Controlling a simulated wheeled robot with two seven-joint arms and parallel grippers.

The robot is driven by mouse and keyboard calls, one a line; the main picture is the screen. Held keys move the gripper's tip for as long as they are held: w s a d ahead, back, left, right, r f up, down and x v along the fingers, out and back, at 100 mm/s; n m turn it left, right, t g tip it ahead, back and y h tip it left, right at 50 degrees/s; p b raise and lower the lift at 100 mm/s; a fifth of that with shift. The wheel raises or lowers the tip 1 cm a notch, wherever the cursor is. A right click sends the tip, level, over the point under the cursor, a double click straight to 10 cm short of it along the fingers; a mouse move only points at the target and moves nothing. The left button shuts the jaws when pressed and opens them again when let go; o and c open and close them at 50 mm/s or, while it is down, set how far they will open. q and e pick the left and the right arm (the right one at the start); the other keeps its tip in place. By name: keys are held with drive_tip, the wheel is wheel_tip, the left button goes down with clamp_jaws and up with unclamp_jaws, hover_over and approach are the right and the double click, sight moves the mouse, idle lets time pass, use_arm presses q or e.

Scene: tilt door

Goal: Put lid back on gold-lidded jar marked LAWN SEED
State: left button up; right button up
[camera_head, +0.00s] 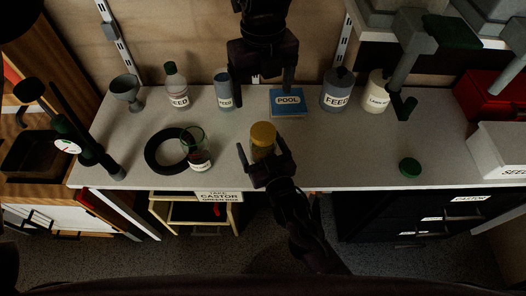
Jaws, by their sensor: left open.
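A gold-topped jar or lid (263,135) is near the front middle of the white table; no label shows on it. My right gripper (262,148), on the arm from below, has its fingers spread on either side of it; contact cannot be told. An open clear jar (198,158) with a greenish rim and white label stands to its left; the small writing is unreadable. My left gripper (263,94) hangs from the top centre, open and empty, above the back of the table.
A black ring (165,150) lies beside the clear jar. Bottles marked FEED (177,88) and (336,92), a blue POOL box (287,103) and a goblet (125,90) line the back. A grey fixture (411,50) overhangs the right. The table's middle right is clear.

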drive_tip(key=shift+b+v, duration=0.3)
drive_tip(key=shift+v, duration=3.65)
